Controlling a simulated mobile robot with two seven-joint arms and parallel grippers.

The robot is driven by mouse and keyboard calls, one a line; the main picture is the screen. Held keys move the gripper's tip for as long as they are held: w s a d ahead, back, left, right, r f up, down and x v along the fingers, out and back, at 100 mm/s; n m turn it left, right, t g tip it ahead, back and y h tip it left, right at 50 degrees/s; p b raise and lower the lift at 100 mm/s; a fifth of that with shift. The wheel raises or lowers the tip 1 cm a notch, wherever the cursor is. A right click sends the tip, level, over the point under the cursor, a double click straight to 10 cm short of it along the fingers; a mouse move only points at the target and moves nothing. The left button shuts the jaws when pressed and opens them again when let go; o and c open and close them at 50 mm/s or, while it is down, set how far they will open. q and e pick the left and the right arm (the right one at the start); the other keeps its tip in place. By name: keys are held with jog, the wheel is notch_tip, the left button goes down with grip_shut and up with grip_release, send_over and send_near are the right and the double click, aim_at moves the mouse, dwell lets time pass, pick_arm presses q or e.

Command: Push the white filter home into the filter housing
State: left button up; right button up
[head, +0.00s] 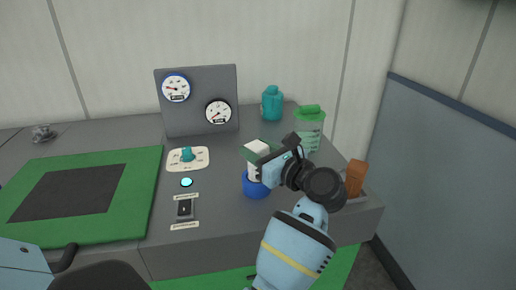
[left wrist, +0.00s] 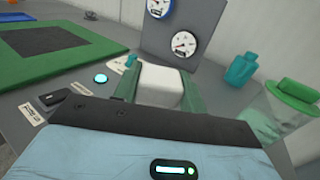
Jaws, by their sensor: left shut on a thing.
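The white filter (head: 254,173) stands upright at the blue filter housing (head: 257,189) on the grey bench. Its lower end meets the housing's opening; how deep it sits inside cannot be told. My left gripper (head: 263,158) reaches in from the right side of the housing and is shut on the filter's upper part. In the left wrist view the filter's white top (left wrist: 161,84) shows between the two green fingers. The housing is hidden in that view. My right gripper is not in view.
A gauge panel (head: 200,120) stands behind. A teal bottle (head: 272,104) and a green-lidded clear jar (head: 310,132) stand at the back right. A brown block (head: 356,176) is near the right edge. A teal knob (head: 187,154), lit button (head: 186,182) and switch (head: 184,208) lie left.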

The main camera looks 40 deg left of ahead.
pick_arm(q)
jog(key=shift+f+b, duration=0.6)
jog(key=shift+f, duration=0.3)
jog(key=shift+f+b, duration=0.7)
jog(key=shift+f, duration=0.2)
jog(key=o, duration=1.7)
jog(key=shift+c, duration=0.2)
jog(key=shift+r, duration=0.15)
jog(key=shift+r+p, duration=0.45)
jog(key=shift+r, duration=0.3)
jog(key=shift+r+p, duration=2)
jog(key=shift+r, duration=2.15)
